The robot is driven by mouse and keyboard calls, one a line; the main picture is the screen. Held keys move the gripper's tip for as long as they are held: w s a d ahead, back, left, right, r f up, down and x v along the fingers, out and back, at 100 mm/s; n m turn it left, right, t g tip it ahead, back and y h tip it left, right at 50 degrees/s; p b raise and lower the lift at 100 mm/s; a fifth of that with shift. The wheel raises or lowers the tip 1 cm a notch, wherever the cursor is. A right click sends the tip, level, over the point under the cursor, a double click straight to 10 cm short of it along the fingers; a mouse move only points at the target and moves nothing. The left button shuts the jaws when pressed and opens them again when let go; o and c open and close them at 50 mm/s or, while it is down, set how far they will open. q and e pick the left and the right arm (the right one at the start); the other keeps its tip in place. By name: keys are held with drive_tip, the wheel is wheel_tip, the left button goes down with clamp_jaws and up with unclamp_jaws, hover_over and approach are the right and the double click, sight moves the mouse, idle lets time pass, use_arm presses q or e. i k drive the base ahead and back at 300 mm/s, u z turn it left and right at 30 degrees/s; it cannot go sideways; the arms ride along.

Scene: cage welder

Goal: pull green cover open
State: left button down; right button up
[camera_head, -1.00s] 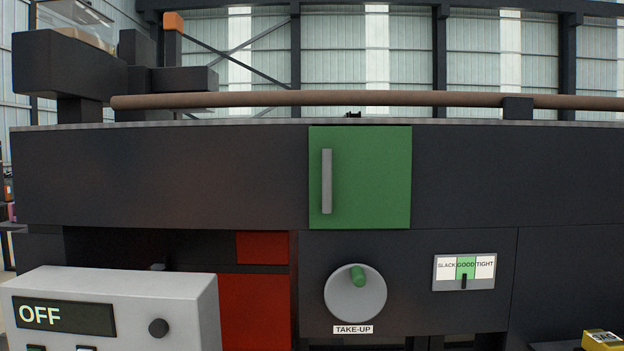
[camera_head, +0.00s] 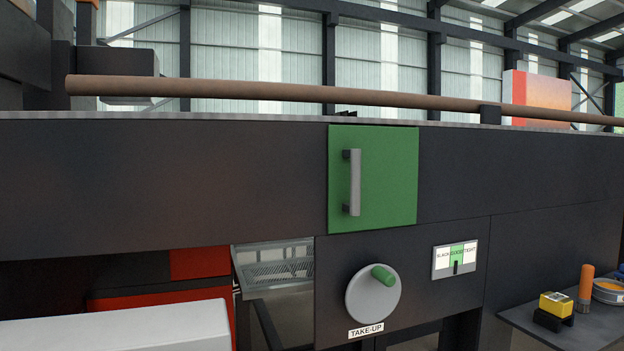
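The green cover (camera_head: 388,180) is a square panel set in the dark machine front (camera_head: 180,180), right of the picture's middle. It looks shut, lying flush with the panel around it. A grey vertical bar handle (camera_head: 354,182) stands out from its left side. Neither of my grippers shows in the head view, and nothing touches the cover or its handle.
Below the cover are a grey take-up knob (camera_head: 373,295) with a green grip and a slack/good/tight gauge (camera_head: 455,260). A brown rail (camera_head: 280,92) runs above. A white box (camera_head: 130,328) stands lower left. A shelf (camera_head: 590,328) at lower right holds a yellow device (camera_head: 556,304) and an orange cylinder (camera_head: 586,282).

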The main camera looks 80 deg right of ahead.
sight(373, 170)
drive_tip(key=z, duration=2.9)
drive_tip(key=i, duration=0.5)
drive_tip(key=z, duration=0.1)
drive_tip(key=k, duration=0.9)
drive_tip(key=z, duration=0.6)
drive_tip(key=k, duration=0.65)
drive_tip(key=u, duration=0.95)
drive_tip(key=i, duration=1.15)
drive_tip(key=z, duration=0.05)
